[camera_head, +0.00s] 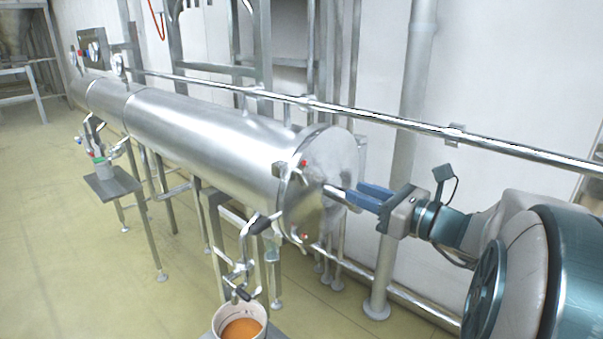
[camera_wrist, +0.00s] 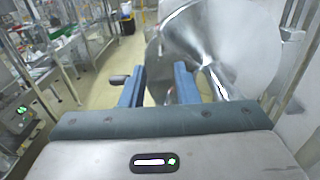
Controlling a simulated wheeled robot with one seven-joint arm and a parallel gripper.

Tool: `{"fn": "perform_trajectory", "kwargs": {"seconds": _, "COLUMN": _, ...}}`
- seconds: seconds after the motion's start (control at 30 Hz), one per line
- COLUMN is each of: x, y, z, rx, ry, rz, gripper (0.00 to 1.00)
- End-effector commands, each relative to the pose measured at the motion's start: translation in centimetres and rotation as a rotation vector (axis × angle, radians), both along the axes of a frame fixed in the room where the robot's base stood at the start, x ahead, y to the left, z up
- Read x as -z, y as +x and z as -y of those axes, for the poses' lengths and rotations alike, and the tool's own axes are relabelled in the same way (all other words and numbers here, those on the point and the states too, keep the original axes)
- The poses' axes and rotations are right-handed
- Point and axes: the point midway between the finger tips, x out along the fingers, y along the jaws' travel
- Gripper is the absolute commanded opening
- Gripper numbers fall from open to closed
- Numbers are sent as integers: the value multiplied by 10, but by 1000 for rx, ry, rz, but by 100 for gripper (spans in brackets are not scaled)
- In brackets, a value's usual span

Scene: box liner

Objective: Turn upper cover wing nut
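The round steel end cover (camera_head: 330,170) closes the near end of a long horizontal steel cylinder (camera_head: 205,130). It also shows in the wrist view (camera_wrist: 235,45), shiny and at the right. A small red-marked fitting (camera_head: 303,163) sits at the cover's upper rim and another (camera_head: 304,237) at its lower rim; they are too small to tell whether they are wing nuts. My gripper (camera_head: 350,194) is in front of the cover. In the wrist view its two blue fingers (camera_wrist: 158,88) stand apart with nothing clearly between them; whether they touch the cover cannot be told.
A black-handled lever (camera_head: 262,224) projects at the cover's left; a dark handle end (camera_wrist: 118,79) shows beside the left finger. A bucket of orange liquid (camera_head: 241,327) stands below the valve pipework. A steel rail (camera_head: 400,124) runs behind the cylinder.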

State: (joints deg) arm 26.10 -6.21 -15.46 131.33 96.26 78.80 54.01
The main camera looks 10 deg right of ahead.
Motion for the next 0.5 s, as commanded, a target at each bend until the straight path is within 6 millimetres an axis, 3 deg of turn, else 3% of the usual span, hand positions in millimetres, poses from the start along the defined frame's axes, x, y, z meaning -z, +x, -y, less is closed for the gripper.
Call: {"fn": "perform_trajectory", "kwargs": {"seconds": 0.5, "x": -1, "y": 80, "z": -60, "rx": -6, "ry": -2, "rz": -3, "gripper": 28}}
